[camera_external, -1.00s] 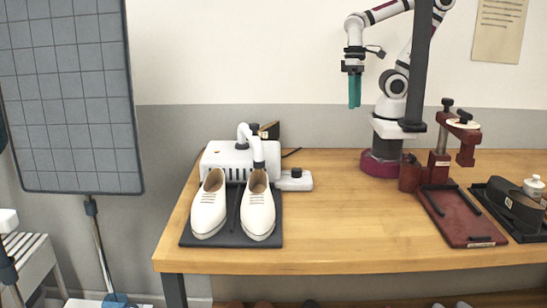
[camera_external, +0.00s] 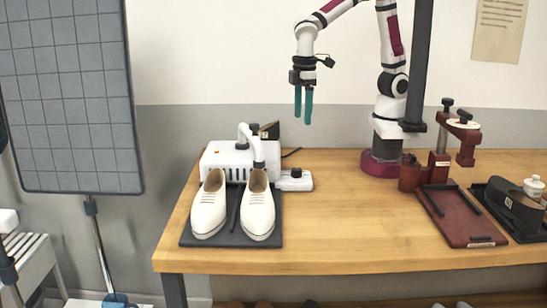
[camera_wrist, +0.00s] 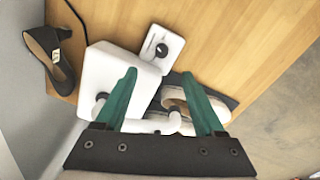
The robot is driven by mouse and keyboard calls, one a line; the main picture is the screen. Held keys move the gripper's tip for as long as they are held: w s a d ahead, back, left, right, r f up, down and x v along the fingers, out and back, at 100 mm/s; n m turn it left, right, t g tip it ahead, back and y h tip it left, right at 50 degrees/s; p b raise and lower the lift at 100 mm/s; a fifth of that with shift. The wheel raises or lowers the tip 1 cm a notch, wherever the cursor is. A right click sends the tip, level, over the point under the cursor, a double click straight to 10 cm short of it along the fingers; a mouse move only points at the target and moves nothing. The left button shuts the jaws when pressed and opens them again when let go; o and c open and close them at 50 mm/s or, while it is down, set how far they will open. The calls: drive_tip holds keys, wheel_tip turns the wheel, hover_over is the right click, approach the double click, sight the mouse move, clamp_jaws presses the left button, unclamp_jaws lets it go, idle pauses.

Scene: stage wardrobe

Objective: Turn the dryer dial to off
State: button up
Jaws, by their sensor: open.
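The white shoe dryer (camera_external: 226,158) stands at the left of the table; its body also shows in the wrist view (camera_wrist: 113,75). A black dial (camera_external: 296,173) sits on the small white control box (camera_external: 304,183) at the dryer's right side. In the wrist view the dial (camera_wrist: 161,49) is a round black knob with a light mark, above and between my fingertips. My gripper (camera_external: 303,106) hangs in the air above the control box, apart from it. Its green fingers, also in the wrist view (camera_wrist: 160,84), are open and empty.
Two white shoes (camera_external: 208,208) stand on a dark mat (camera_external: 236,240) before the dryer, under its white pipe (camera_external: 245,135). A dark heeled shoe (camera_wrist: 52,53) is behind the dryer. A red clamp stand (camera_external: 440,165) and red tray (camera_external: 462,215) stand right. The middle table is clear.

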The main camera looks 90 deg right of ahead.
sight(297, 169)
drive_tip(key=shift+n, duration=0.4)
drive_tip(key=f, duration=0.5)
drive_tip(key=w+f, duration=0.1)
drive_tip(key=f, duration=1)
drive_tip(key=shift+w+a+f, duration=0.2)
drive_tip(key=shift+f, duration=0.05)
clamp_jaws()
